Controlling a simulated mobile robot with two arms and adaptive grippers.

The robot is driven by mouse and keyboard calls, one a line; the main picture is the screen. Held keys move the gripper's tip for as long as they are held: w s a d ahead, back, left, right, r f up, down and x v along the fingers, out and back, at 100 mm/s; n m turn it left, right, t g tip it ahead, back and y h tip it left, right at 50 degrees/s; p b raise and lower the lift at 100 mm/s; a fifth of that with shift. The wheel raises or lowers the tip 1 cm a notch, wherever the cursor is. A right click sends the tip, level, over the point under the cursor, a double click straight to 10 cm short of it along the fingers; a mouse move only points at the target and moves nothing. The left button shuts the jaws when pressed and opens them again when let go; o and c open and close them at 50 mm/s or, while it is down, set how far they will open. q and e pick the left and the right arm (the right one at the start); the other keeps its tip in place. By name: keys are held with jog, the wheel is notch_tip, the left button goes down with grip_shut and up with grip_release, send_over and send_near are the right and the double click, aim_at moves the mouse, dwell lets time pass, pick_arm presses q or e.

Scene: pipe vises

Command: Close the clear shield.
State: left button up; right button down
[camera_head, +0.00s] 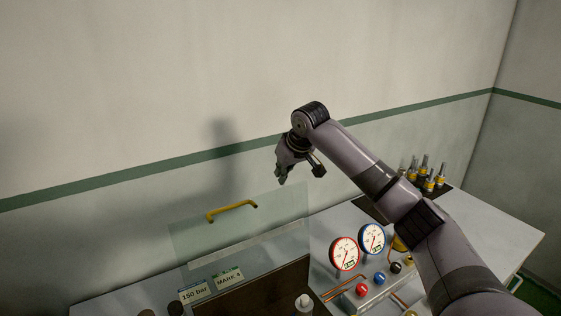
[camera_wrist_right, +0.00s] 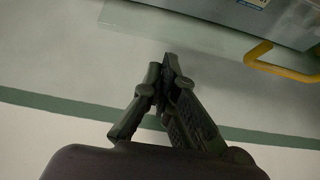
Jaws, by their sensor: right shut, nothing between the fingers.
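The clear shield (camera_head: 238,232) stands raised and slightly tilted behind the dark block on the bench. Its yellow handle (camera_head: 231,210) is along its upper edge. The yellow handle also shows at the upper right of the right wrist view (camera_wrist_right: 282,63), with part of the shield (camera_wrist_right: 205,38) beside it. My right gripper (camera_head: 282,180) is shut and empty, above and to the right of the handle, apart from it. Its closed fingers show in the middle of the right wrist view (camera_wrist_right: 168,62). My left gripper is not in view.
A red gauge (camera_head: 344,253) and a blue gauge (camera_head: 372,238) stand on a panel with coloured knobs. Several yellow-banded fittings (camera_head: 428,183) stand at the bench's far right. A wall stands behind.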

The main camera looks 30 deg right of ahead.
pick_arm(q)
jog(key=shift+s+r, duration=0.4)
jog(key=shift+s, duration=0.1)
pick_arm(e)
jog(key=shift+s+r, duration=0.1)
jog(key=shift+s, duration=0.65)
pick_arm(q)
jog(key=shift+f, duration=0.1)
